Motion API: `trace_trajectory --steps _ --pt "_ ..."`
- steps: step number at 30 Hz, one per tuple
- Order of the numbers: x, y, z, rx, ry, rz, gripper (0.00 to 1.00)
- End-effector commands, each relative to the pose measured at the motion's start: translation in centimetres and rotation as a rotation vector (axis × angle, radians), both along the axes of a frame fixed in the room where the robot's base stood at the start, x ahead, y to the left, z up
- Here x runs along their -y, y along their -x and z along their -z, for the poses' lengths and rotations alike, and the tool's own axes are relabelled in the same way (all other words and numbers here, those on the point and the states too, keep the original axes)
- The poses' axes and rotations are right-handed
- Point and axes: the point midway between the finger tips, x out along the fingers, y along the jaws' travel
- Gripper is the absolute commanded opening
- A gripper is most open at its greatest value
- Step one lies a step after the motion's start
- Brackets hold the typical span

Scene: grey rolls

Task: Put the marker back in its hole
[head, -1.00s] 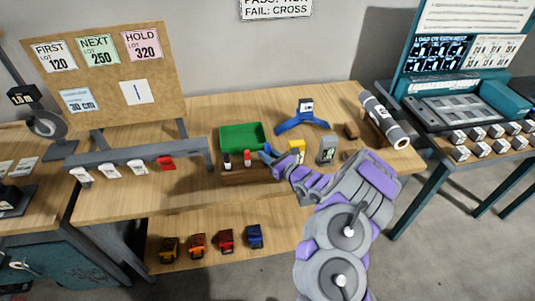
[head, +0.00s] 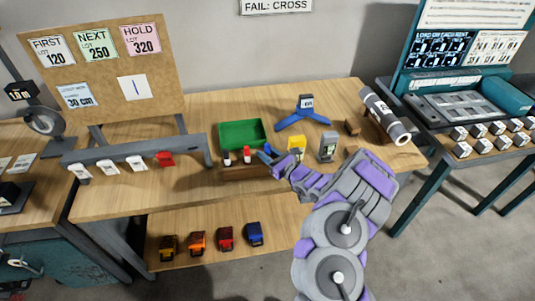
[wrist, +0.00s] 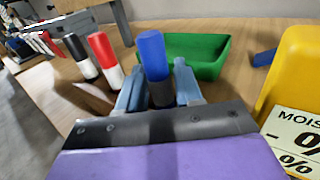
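The blue-capped marker (wrist: 153,55) stands upright between the two grey-blue fingers of my gripper (wrist: 158,92) in the wrist view, with a finger against each side. Its lower end is hidden behind the gripper's body, so I cannot tell whether it is in a hole. A black-capped marker (wrist: 80,56) and a red-capped marker (wrist: 104,58) stand just left of it. In the head view, my gripper (head: 268,155) is at the right end of the wooden holder block (head: 240,174), beside the red marker (head: 247,155) and black marker (head: 227,158). The arm partly hides the block.
A green tray (head: 243,132) lies just behind the markers. A yellow meter (head: 296,146) and a grey device (head: 328,147) stand close to the right. A blue stand (head: 303,117) is behind them.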

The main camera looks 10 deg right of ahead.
Motion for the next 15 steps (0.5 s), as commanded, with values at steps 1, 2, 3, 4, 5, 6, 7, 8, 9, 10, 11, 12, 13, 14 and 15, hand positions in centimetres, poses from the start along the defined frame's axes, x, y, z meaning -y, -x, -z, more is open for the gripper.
trace_trajectory --steps 1,2,3,4,5,6,7,8,9,10,11,12,13,14,15 --pt "0.01 -0.01 -0.03 0.0 0.0 0.0 0.4" --pt "0.0 0.0 -0.02 0.0 0.0 0.0 0.43" --pt "0.0 0.0 -0.03 0.0 0.0 0.0 0.47" --pt "0.01 0.0 -0.02 0.0 0.0 0.0 0.5" --pt "0.01 -0.01 -0.02 0.0 0.0 0.0 0.53" --pt "0.01 -0.01 -0.02 0.0 0.0 0.0 0.56" --pt "0.01 -0.01 -0.01 0.0 0.0 0.0 0.56" --pt "0.01 -0.01 -0.01 0.0 0.0 0.0 0.56" --pt "0.01 -0.01 -0.01 0.0 0.0 0.0 0.56" --pt "0.01 -0.01 -0.01 0.0 0.0 0.0 0.56" --pt "0.01 -0.01 -0.01 0.0 0.0 0.0 0.56" --pt "0.01 0.01 0.0 0.0 0.0 0.0 0.56" --pt "0.02 0.02 -0.01 -0.001 0.001 0.0 0.56" --pt "0.08 0.07 -0.02 -0.001 -0.001 0.001 0.56" --pt "0.18 0.18 -0.03 -0.001 0.0 0.001 0.56"
